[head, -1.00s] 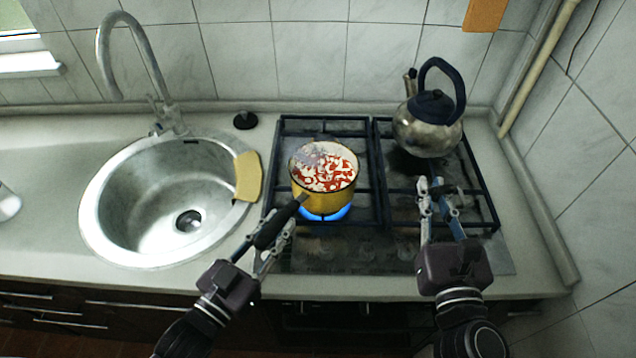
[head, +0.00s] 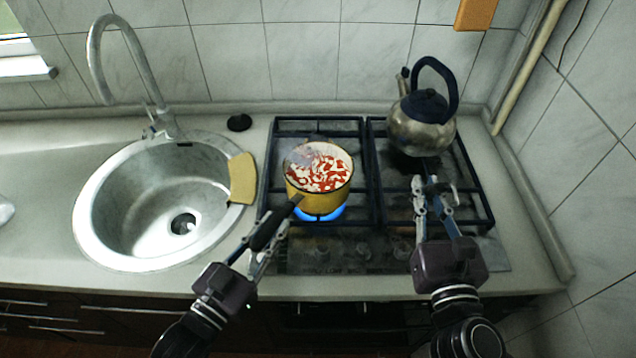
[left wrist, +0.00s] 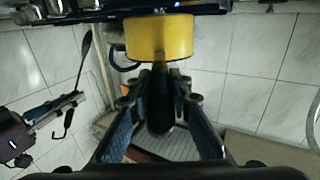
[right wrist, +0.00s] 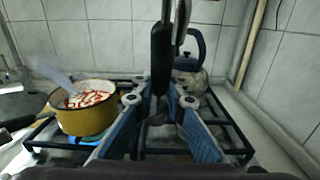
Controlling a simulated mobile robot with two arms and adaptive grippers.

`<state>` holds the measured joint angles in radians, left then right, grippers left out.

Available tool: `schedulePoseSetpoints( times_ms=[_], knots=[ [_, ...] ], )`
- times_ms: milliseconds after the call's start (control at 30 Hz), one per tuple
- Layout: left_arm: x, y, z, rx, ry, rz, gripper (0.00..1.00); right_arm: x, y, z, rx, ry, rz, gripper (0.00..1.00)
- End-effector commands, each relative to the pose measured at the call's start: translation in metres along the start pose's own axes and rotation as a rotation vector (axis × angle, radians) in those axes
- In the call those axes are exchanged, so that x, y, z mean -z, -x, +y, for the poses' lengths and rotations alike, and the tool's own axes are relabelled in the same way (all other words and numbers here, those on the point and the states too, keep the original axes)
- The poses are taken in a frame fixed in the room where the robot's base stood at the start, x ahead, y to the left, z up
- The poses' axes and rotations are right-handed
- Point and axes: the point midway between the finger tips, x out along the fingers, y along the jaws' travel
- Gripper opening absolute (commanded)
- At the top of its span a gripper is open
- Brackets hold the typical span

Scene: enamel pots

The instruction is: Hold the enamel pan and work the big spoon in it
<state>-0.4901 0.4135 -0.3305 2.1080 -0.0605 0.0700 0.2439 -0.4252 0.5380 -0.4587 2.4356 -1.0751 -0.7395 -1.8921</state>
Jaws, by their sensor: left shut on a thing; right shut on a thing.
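The yellow enamel pan (head: 319,197) stands over a lit blue flame on the left burner, with red and white food inside. Its dark handle (head: 268,230) points down-left toward me. My left gripper (head: 262,245) is shut on this handle; the left wrist view shows the pan (left wrist: 160,36) straight ahead of the fingers. My right gripper (head: 434,202) is right of the pan, in front of the kettle. It is shut on a dark, upright handle (right wrist: 161,60), seemingly the big spoon's, apart from the pan. The spoon's bowl is not clear to me.
A steel kettle (head: 422,128) with a dark handle stands on the back right burner. The steel sink (head: 100,205) is on the left, with a tan cloth-like piece (head: 242,178) at its rim. A tiled wall closes the right side.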

Motion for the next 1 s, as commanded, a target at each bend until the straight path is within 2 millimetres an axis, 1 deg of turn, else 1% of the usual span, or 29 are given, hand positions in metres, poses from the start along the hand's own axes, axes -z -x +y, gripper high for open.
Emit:
schedulePoseSetpoints(
  times_ms=[233,367,533,667,867,1000],
  knots=[
    [0.000,0.000,0.000,0.000,0.000,0.000,0.00,-0.001,-0.001,0.000,0.000,0.000,-0.001,0.00],
    [0.000,0.000,0.000,0.000,0.000,0.000,0.00,-0.007,-0.010,0.002,-0.003,-0.002,0.004,0.00],
    [0.000,0.000,0.000,0.000,0.000,0.000,0.00,-0.021,-0.035,0.009,-0.015,-0.005,0.026,0.00],
    [0.000,0.000,0.000,0.000,0.000,0.000,0.00,-0.033,-0.057,0.019,-0.036,-0.009,0.054,0.00],
    [0.000,0.000,0.000,0.000,0.000,0.000,0.00,-0.055,-0.086,0.037,-0.081,-0.010,0.099,0.00],
    [0.000,0.000,0.000,0.000,0.000,0.000,0.00,-0.073,-0.104,0.053,-0.125,-0.011,0.132,0.00]
  ],
)
